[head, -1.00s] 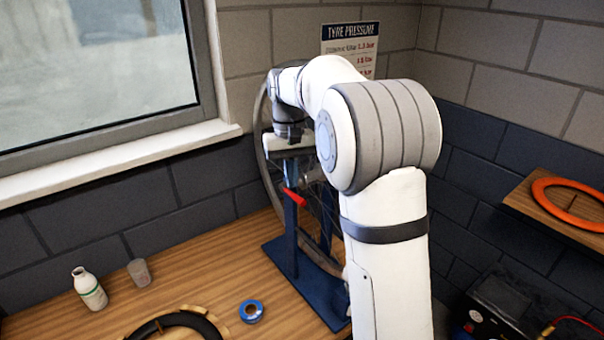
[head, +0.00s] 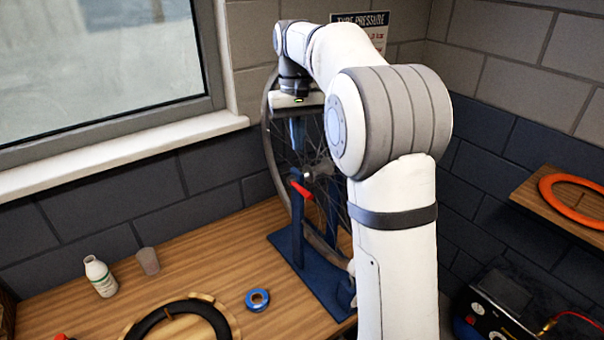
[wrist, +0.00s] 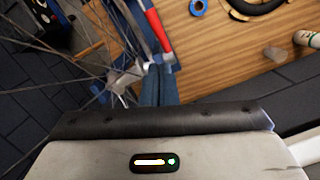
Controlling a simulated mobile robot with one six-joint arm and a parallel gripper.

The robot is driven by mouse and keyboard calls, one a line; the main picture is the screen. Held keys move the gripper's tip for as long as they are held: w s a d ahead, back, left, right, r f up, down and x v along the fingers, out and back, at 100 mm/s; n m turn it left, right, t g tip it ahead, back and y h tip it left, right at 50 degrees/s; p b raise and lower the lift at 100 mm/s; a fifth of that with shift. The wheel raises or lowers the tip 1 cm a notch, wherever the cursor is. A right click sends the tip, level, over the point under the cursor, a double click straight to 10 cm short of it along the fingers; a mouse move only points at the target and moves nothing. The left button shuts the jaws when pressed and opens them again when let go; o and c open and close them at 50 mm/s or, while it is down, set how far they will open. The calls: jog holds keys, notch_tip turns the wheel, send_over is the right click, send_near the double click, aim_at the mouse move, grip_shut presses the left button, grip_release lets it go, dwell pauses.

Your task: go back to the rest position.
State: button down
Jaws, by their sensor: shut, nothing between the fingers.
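My gripper (head: 298,142) is in front of the spoked bike wheel (head: 268,150) in the head view, above the red lever (head: 301,190) of the blue wheel stand (head: 296,240). It points down, with its fingers together and nothing between them. In the wrist view the shut fingers (wrist: 158,72) show at the middle, with the red lever (wrist: 157,30) just beyond them and the wheel's hub (wrist: 124,80) to their left. My arm hides part of the wheel and the stand in the head view.
On the wooden bench (head: 215,255) are a white bottle (head: 101,278), a small cup (head: 148,261), a blue tape roll (head: 257,300) and a black tyre (head: 160,318). An orange ring (head: 575,205) lies on the right shelf. The window wall is close behind the wheel.

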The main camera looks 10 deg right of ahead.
jog(key=s+f+t+b, duration=0.1)
jog(key=s+f+b, duration=0.1)
jog(key=s+f, duration=0.4)
jog(key=s+d+f+t+b, duration=0.1)
jog(key=s+f, duration=0.5)
jog(key=s, duration=0.7)
jog(key=s+f+t+b, duration=0.3)
jog(key=s+f+b, duration=0.2)
jog(key=s, duration=0.4)
jog(key=shift+s+d+f, duration=0.2)
jog(key=shift+d+f, duration=0.15)
jog(key=shift+f, duration=0.2)
